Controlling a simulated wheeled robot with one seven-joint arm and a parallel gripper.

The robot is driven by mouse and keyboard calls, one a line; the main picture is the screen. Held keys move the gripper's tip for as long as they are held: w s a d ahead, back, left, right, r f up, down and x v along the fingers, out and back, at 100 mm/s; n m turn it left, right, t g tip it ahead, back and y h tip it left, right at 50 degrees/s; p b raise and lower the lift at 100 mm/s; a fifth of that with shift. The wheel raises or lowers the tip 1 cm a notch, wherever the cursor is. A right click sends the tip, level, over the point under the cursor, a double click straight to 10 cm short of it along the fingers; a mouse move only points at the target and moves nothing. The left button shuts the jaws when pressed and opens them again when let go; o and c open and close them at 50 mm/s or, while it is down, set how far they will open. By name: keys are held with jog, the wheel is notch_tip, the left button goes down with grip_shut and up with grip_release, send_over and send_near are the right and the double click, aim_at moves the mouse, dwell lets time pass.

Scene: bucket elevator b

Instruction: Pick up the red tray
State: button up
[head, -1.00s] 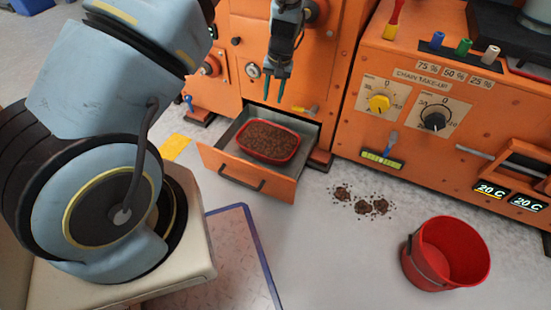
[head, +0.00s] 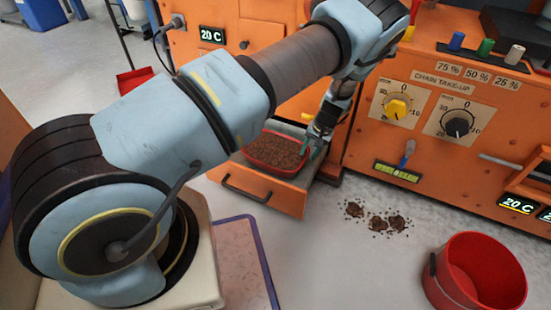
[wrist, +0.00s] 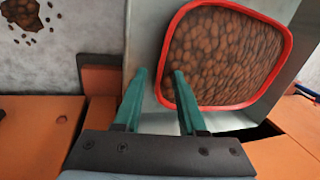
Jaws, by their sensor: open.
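The red tray (head: 277,153) is full of brown pellets and sits inside an open metal drawer (head: 260,195) with an orange front and a dark handle. In the wrist view the tray's red rim (wrist: 176,97) fills the upper right. My gripper (head: 318,150) is at the tray's right side in the head view. My arm hides part of the machine behind the tray.
A red bucket (head: 475,272) stands on the floor at the lower right. Several small piles of spilled brown material (head: 380,218) lie on the floor between it and the drawer. An orange control panel (head: 440,120) with knobs rises on the right.

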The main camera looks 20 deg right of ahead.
jog(key=b+x, duration=0.2)
jog(key=x, duration=0.2)
jog(key=shift+w+a+f, duration=0.1)
jog(key=shift+w+f, duration=0.15)
jog(key=shift+f, duration=0.05)
jog(key=shift+c, duration=0.2)
grip_shut()
jog(key=shift+r, duration=0.1)
dwell(0.8)
